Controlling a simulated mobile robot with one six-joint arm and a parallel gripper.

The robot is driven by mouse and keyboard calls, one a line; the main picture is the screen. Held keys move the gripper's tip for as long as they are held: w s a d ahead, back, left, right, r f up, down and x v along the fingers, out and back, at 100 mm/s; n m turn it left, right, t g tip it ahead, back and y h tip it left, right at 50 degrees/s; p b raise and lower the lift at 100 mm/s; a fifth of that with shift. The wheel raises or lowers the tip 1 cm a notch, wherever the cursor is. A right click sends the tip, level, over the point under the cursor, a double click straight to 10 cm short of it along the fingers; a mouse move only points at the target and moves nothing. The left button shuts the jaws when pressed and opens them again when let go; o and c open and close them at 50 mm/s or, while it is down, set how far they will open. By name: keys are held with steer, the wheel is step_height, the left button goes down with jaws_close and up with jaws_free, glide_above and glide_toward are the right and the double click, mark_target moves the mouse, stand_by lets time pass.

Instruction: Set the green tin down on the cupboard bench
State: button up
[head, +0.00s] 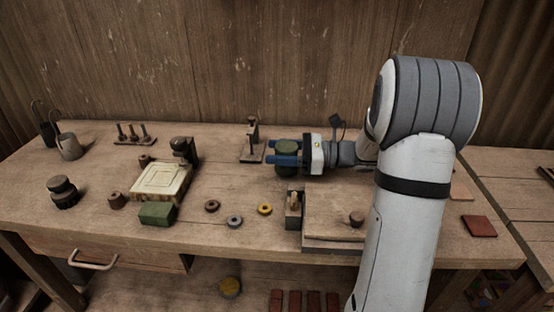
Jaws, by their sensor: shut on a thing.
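My gripper (284,156) comes in from the right and points left, its blue fingers shut on the green tin (287,148). The tin is a dark green round can, partly covered by the fingers. It is over the back middle of the wooden workbench (200,150); I cannot tell whether it touches the top. A second wooden surface (505,190) shows at the right edge. I cannot tell which of these is the cupboard bench.
A small upright stand (252,142) is just left of the tin. A cream block (160,179), a green box (157,213) and several rings lie left of centre. A raised board (330,215) is in front of my gripper. Bare bench top lies around (220,185) the middle.

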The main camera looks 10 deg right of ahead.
steer(key=shift+f, duration=0.85)
steer(key=o, duration=1.1)
steer(key=shift+f, duration=0.1)
steer(key=p+v, duration=0.1)
steer(key=v, duration=1.1)
steer(key=shift+r, duration=0.3)
